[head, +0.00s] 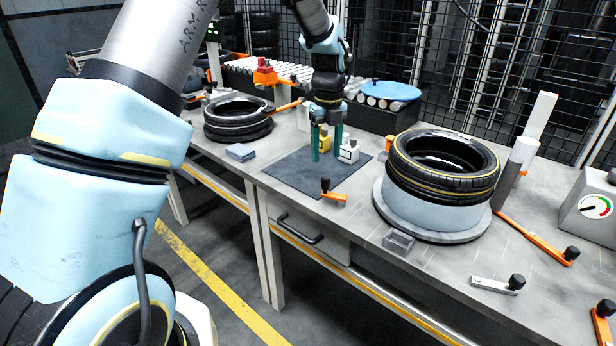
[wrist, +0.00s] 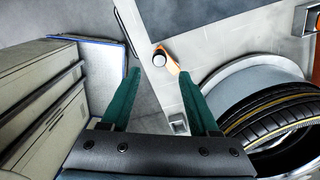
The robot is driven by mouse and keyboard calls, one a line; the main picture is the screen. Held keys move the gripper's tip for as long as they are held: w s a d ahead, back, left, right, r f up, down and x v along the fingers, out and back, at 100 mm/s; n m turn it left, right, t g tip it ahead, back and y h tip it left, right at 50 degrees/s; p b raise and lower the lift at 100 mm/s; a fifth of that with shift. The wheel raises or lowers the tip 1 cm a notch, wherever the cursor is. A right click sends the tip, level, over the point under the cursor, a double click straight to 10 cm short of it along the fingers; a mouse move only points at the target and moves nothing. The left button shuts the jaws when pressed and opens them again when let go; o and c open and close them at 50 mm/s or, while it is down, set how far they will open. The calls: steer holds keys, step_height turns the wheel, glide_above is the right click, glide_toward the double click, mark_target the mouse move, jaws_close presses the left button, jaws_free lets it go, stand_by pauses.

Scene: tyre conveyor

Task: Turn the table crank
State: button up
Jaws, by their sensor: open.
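A short orange crank (head: 335,196) with an upright black knob lies at the front edge of the grey worktable (head: 365,215), by the dark mat; several other cranks are in view, and I cannot tell for certain which one the task names. This crank also shows in the wrist view (wrist: 171,63), its knob a pale round top just beyond the fingertips. My gripper (head: 327,155) points down over the dark mat, behind and above the crank. Its two green fingers (wrist: 160,73) are apart with nothing between them.
A tyre on a round stand (head: 431,222) is right of the crank.

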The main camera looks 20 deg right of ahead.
mark_target(325, 178)
step_height(325, 178, down, 10)
steer(key=p, duration=0.2)
steer(key=shift+f+p, duration=0.1)
steer(key=shift+p, duration=0.3)
jaws_close()
stand_by(0.4)
